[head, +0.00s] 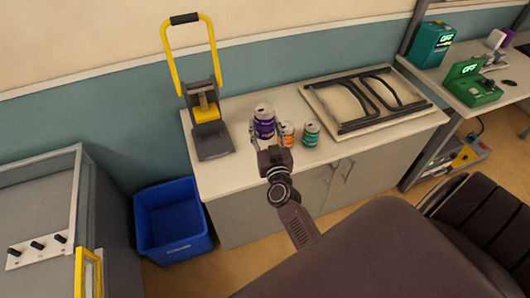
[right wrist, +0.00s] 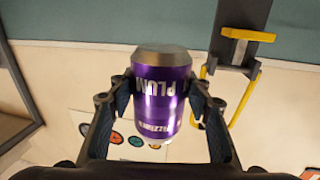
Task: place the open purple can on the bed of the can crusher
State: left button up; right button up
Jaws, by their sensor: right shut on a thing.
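The bed looks empty. Part of the crusher (right wrist: 240,35) shows at the upper right in the right wrist view. My left gripper is not in view.
An orange can (head: 287,134) and a teal can (head: 311,133) stand just right of the held can. A board with black metal frames (head: 365,98) lies on the counter's right half. A blue bin (head: 172,220) is on the floor at left. Bare counter lies between can and crusher.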

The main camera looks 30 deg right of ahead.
jog(key=shift+m+g+h, duration=0.3)
jog(key=shift+m+h, duration=0.2)
jog(key=shift+h, duration=0.2)
jog(key=x, duration=0.3)
jog(key=p+x, duration=0.1)
jog(key=x, duration=0.1)
jog(key=shift+w+d+r, duration=0.1)
jog(key=shift+d+r, duration=0.25)
jog(key=shift+d, duration=0.1)
